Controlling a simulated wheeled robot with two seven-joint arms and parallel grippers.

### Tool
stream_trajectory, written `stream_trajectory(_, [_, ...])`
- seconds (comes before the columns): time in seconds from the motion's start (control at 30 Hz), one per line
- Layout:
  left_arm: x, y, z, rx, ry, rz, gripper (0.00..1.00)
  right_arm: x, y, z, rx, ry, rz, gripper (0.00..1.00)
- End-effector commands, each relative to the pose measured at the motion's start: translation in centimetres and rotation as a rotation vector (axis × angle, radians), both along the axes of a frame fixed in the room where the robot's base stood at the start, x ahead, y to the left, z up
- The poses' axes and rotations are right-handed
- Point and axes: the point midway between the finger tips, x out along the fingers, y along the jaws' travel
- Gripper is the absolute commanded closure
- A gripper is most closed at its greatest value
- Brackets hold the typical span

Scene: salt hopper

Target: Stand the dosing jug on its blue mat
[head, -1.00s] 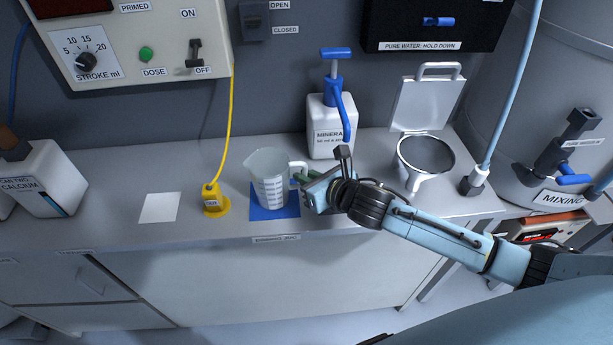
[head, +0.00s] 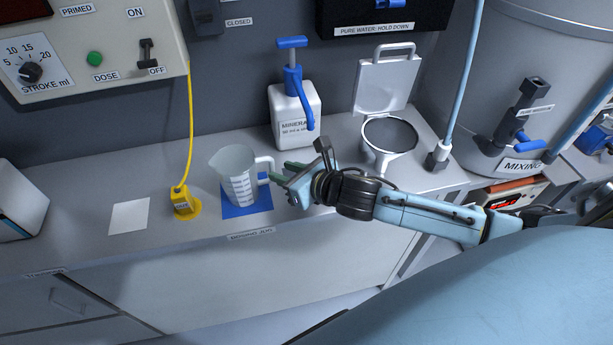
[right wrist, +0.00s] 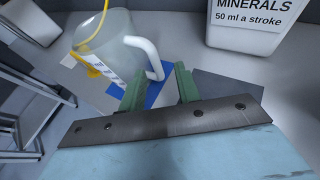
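The clear dosing jug (head: 237,178) stands upright on the blue mat (head: 262,206), its handle pointing right. In the right wrist view the jug (right wrist: 115,45) and its white handle (right wrist: 152,58) are at the upper left, with part of the blue mat (right wrist: 154,93) below. My right gripper (head: 275,173) is beside the handle, its green fingers spread. In the right wrist view the fingers (right wrist: 158,83) are apart with nothing clasped between them. The left finger is close to the handle; I cannot tell whether they touch. My left gripper is not in view.
The white minerals bottle (head: 295,117) with a blue pump stands behind the gripper. An open-lidded hopper (head: 388,135) is to its right. A yellow plug (head: 183,203) and a white card (head: 129,217) lie left of the mat. The counter's front edge is close.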

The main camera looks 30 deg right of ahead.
Motion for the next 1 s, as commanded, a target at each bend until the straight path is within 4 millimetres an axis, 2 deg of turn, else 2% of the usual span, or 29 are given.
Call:
stream_trajectory(0.03, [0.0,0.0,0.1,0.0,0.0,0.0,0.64,-1.2,-0.5,0.4,-0.004,0.004,0.001,0.67])
stream_trajectory(0.2, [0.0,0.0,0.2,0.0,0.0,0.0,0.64,-4.3,-1.5,1.8,-0.003,0.003,0.002,0.67])
stream_trajectory(0.4, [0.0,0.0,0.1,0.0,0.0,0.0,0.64,-6.4,-2.3,2.7,-0.002,0.002,0.0,0.67])
stream_trajectory(0.57, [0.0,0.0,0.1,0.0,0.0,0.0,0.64,-7.0,-2.4,3.0,0.001,0.001,0.0,0.67])
stream_trajectory(1.0, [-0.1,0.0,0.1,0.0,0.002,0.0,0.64,-7.1,-2.5,3.1,0.0,0.0,-0.002,0.67])
